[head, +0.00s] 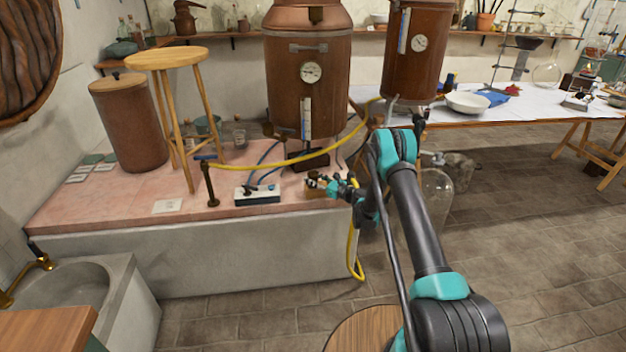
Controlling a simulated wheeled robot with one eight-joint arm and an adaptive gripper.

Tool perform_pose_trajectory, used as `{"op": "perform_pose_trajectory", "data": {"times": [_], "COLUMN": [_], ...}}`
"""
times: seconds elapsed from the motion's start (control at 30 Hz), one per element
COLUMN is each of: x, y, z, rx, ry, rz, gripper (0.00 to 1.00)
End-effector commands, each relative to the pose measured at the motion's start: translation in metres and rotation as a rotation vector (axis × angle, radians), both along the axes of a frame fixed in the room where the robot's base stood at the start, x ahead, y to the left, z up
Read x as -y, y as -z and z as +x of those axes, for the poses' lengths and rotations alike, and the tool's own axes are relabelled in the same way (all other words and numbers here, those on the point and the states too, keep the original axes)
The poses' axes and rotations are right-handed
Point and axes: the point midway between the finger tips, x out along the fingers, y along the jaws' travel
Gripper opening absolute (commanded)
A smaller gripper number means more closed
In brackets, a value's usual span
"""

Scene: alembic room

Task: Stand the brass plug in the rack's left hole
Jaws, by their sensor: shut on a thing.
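My gripper (322,182) is at the end of my teal and black arm, near the front edge of the pink-tiled bench. It is shut on the brass plug (312,177), a small thing that shows only in part between the fingers. A small wooden rack (317,194) sits on the bench close below the gripper. The gripper and wrist cover much of the rack, so its holes cannot be made out. I cannot tell whether the plug touches the rack or is apart from it.

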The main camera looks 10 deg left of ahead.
Motion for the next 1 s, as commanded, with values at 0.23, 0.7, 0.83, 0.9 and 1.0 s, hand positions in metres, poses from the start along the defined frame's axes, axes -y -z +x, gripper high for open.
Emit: {"op": "perform_pose_trajectory", "data": {"times": [0.23, 0.7, 0.83, 0.9, 1.0], "x": [0.0, 0.0, 0.0, 0.0, 0.0], "y": [0.003, 0.008, 0.009, 0.01, 0.011], "z": [0.0, 0.0, 0.0, 0.0, 0.0], "rx": [0.0, 0.0, 0.0, 0.0, 0.0], "ry": [0.0, 0.0, 0.0, 0.0, 0.0], "rz": [0.0, 0.0, 0.0, 0.0, 0.0], "gripper": [0.07, 0.07, 0.07, 0.07, 0.07]}}
